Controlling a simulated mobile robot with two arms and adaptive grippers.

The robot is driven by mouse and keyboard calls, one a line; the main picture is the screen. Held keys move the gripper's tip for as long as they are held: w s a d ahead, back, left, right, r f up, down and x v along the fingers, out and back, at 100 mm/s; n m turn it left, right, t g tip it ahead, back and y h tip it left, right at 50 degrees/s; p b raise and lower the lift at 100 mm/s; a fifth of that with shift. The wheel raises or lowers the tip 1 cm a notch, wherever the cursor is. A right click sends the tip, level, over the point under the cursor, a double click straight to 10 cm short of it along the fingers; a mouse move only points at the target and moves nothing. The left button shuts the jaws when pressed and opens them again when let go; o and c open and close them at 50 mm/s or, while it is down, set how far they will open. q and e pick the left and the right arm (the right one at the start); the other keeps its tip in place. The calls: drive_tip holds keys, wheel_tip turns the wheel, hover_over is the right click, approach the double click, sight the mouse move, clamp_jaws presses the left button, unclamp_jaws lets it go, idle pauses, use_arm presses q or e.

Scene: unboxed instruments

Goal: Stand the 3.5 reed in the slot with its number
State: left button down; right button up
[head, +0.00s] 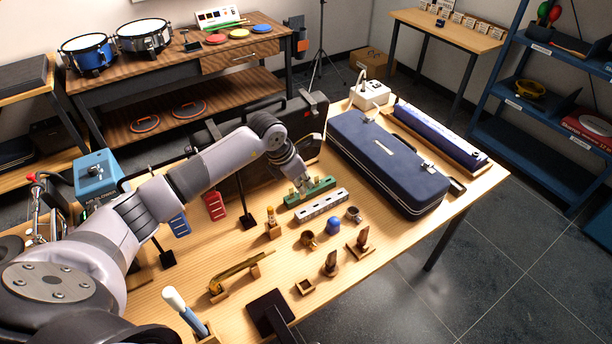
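My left gripper (304,188) points down at the green slotted rack (322,186) in the middle of the table. Its fingertips are small and partly lost against the rack, so I cannot tell whether they are open or what is between them. A white slotted block (322,205) lies just in front of the green rack, with a row of dark openings along its top. The numbers on the slots are too small to read. I cannot pick out the 3.5 reed. My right gripper is not in view.
A dark blue case (385,160) lies right of the racks. In front stand a blue cap-like piece (333,226), small brown holders and a brass piece (235,271). A red pad on a stand (214,206) is at left. The table's front right is bare.

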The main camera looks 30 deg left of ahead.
sight(303, 198)
use_arm(q)
drive_tip(key=shift+s+f+b, duration=0.1)
drive_tip(key=shift+f+b, duration=0.25)
drive_tip(key=shift+f, duration=0.25)
wheel_tip(303, 198, down, 2)
drive_tip(key=shift+f+b, duration=0.25)
drive_tip(key=shift+b, duration=0.55)
drive_tip(key=shift+f+b, duration=0.3)
drive_tip(key=shift+f, duration=0.3)
drive_tip(key=shift+b, duration=0.3)
drive_tip(key=shift+f, duration=0.2)
drive_tip(key=shift+f+b, duration=0.1)
drive_tip(key=shift+b, duration=0.25)
drive_tip(key=shift+f, duration=0.2)
